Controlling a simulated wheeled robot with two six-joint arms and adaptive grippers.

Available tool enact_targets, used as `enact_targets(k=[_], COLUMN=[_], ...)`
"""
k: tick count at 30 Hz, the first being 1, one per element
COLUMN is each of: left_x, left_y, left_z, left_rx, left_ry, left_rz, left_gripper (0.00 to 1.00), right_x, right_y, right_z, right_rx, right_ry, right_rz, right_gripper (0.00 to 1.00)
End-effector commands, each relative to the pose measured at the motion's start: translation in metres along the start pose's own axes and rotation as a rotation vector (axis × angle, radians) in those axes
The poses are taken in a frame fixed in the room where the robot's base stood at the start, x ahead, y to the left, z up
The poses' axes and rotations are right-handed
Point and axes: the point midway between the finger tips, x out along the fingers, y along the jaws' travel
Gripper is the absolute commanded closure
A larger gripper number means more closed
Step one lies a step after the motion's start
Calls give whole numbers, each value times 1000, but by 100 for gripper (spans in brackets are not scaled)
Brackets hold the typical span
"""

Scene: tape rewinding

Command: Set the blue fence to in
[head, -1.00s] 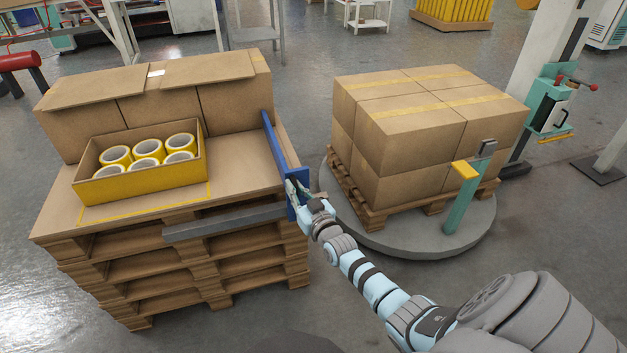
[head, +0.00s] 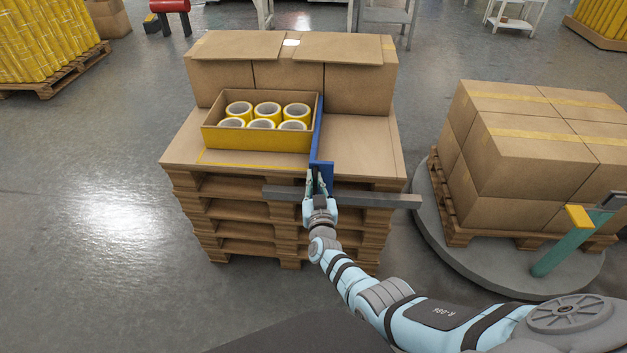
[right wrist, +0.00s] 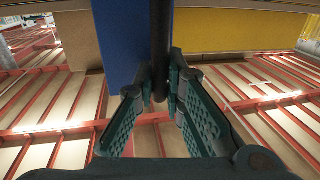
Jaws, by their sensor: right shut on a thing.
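The blue fence (head: 319,132) stands upright on the board on top of the pallet stack, along the right side of the open yellow-fronted box (head: 257,138). It looks close against the box; I cannot tell whether they touch. My right gripper (head: 318,182) is at the fence's near end. In the right wrist view its fingers (right wrist: 161,88) are shut on a dark upright bar, the fence's handle (right wrist: 160,45), with the blue fence (right wrist: 120,40) just left of it. The gripper hides part of the fence's near end. My left gripper is not in view.
A grey rail (head: 385,200) runs along the front of the pallet stack (head: 225,215). The box holds several tape rolls (head: 267,112). Cardboard boxes (head: 215,78) stand behind it. The board (head: 370,155) right of the fence is bare. A loaded turntable (head: 450,250) stands farther right.

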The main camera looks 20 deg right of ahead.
Motion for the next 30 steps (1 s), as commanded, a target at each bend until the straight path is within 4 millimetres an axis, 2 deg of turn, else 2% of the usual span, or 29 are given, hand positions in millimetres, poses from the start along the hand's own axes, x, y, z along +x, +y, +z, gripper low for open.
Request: enact_targets(k=[8,9,12,13,23,26,30], left_x=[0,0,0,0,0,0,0], left_y=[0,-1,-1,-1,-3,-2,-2], left_z=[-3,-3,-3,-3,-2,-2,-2], left_rx=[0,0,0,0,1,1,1], left_ry=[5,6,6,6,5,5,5], left_rz=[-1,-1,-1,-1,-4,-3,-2], left_gripper=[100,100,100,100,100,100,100], right_x=[-1,-1,-1,0,0,0,-1], right_y=[-2,-2,-2,-2,-1,0,-1], right_z=[2,2,2,1,-1,-7,-30], right_rx=[1,1,1,1,1,1,4], right_ry=[-4,-4,-3,-3,-1,-1,3], right_rz=[-3,-3,-3,-3,0,4,-1], right_gripper=[100,86,70,69,69,69,69])
